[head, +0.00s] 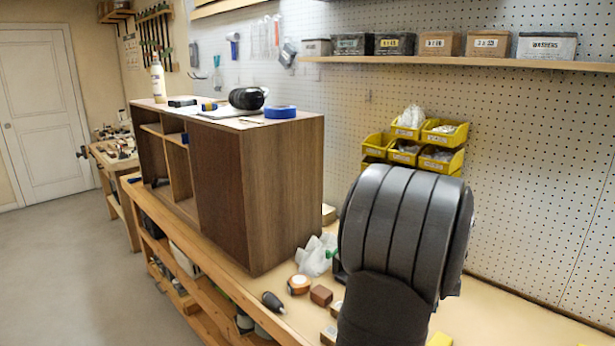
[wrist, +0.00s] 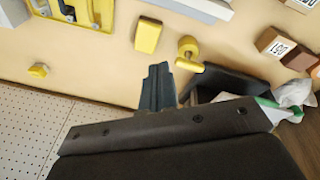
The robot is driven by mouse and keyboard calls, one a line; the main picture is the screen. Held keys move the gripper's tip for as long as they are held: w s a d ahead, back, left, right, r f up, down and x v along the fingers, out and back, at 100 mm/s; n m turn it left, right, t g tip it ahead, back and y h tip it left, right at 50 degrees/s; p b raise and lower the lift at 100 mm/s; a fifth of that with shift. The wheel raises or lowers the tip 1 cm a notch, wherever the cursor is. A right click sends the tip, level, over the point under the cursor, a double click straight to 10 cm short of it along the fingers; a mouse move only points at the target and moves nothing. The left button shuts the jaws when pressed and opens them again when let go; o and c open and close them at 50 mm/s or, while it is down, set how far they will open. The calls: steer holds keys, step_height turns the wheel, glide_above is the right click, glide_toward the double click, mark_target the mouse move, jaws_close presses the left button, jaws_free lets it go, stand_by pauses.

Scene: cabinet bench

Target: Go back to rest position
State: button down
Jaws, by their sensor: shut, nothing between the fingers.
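My gripper (wrist: 160,88) shows in the wrist view as dark fingers closed together, with nothing between them. It is above the tan bench top (wrist: 95,70), apart from the yellow items on it. In the head view my dark arm fills the right middle, and the gripper is hidden behind it. The wooden cabinet (head: 280,190) stands on the bench to the left of my arm.
A white crumpled bag (head: 316,255), an orange tape roll (head: 299,284) and small brown blocks (head: 321,295) lie between cabinet and arm. Yellow bins (head: 405,152) hang on the pegboard behind. The wrist view shows a yellow block (wrist: 147,37) and a yellow-handled item (wrist: 189,52).

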step_height(320, 180, up, 6)
steer(key=s+n+g+y, duration=0.1)
steer(key=n+y, duration=0.1)
steer(key=n, duration=0.9)
steer(key=shift+s+a+g, duration=0.35)
steer(key=shift+g, duration=0.05)
steer(key=shift+f, duration=0.1)
steer(key=c, duration=2.1)
jaws_free()
steer(key=o, duration=0.3)
steer(key=shift+d, duration=0.25)
steer(key=o, duration=1.8)
steer(key=s+d+f, duration=0.1)
steer(key=d+f, duration=0.1)
steer(key=d, duration=0.6)
steer(key=s+d+f, duration=0.1)
steer(key=d+f, duration=0.1)
steer(key=d, duration=0.5)
steer(key=shift+s+d+f+n, duration=0.3)
steer(key=shift+s+d+f, duration=0.1)
step_height(320, 180, down, 10)
steer(key=shift+r, duration=0.1)
